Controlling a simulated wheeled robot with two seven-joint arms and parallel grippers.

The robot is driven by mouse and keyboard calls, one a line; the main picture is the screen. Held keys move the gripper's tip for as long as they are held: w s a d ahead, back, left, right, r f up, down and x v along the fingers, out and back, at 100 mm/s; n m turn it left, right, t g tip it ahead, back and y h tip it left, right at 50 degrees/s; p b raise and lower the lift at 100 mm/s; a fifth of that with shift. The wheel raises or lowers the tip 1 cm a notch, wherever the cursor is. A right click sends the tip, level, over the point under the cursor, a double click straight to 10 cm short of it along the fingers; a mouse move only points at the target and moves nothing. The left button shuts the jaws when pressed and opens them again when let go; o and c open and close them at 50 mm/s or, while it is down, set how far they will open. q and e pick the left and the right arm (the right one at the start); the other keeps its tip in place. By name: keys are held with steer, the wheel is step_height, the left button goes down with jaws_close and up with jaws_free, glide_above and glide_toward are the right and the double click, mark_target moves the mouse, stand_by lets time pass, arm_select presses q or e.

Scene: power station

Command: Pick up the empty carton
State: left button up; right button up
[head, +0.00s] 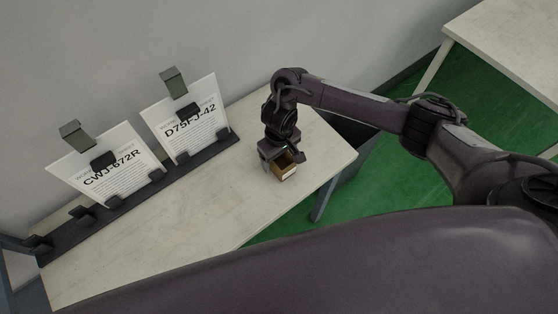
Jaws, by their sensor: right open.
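The carton (289,173) is a small brown box with a pale side, standing on the light table near its right end. Its top looks open and its inside dark, though my gripper covers part of it. My right gripper (281,160) points down right at the carton, with its jaws open. The frame does not show clearly whether the fingers touch the carton's walls. My left gripper is not in view.
The light table (200,215) is mostly clear in the middle. A dark rack (130,200) along the wall holds two printed sheets, "CWJ-672R" (105,165) and "D75FJ-42" (188,120), with dark clips. Another table (515,45) stands at the upper right over green floor (400,165).

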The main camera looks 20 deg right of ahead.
step_height(320, 180, down, 2)
steer(key=shift+w+f, duration=0.15)
steer(key=shift+f, duration=0.05)
steer(key=shift+r, duration=0.1)
steer(key=c, duration=1)
steer(key=shift+c, duration=0.2)
steer(key=shift+r, duration=0.1)
